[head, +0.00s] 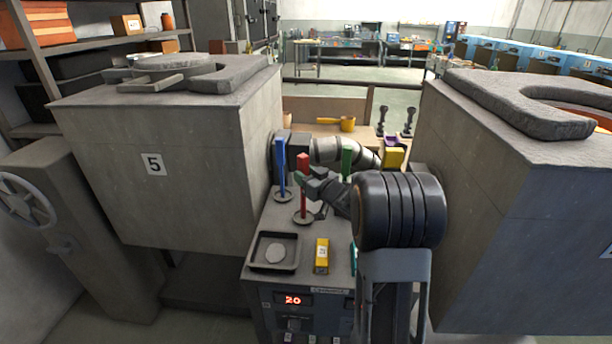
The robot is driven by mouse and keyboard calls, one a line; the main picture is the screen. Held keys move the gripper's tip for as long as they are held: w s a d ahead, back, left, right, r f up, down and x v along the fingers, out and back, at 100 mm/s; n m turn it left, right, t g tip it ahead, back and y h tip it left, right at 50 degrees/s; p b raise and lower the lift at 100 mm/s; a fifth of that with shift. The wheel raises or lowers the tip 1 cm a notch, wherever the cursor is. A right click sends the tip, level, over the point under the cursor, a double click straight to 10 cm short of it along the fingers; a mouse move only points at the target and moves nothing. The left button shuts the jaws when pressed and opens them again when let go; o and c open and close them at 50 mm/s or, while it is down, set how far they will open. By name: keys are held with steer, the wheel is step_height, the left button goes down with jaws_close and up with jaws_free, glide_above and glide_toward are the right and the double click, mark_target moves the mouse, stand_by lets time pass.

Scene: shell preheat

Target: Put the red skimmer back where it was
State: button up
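A blue skimmer (281,158) stands upright just behind and left. A green-handled one (346,158) stands behind my arm, its lower part hidden.
Large grey blocks stand left (170,170) and right (520,200), leaving a narrow gap. A yellow pan (347,123) sits on a bench behind.

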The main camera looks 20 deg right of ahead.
steer(key=shift+o, duration=1.3)
steer(key=shift+r, duration=0.15)
steer(key=shift+s+d+r, duration=0.1)
steer(key=shift+s, duration=0.05)
steer(key=v, duration=1.2)
steer(key=s+a+f+m+g+h, duration=0.1)
steer(key=s+a+f+g+h, duration=0.1)
steer(key=s+a+g, duration=0.5)
steer(key=s+a+f+m+g+h, duration=0.2)
steer(key=s+a+f+g, duration=0.1)
steer(key=s+a+g, duration=0.4)
steer(key=shift+s+a+f+h, duration=0.35)
steer(key=shift+s+a, duration=0.85)
steer(key=shift+s, duration=0.65)
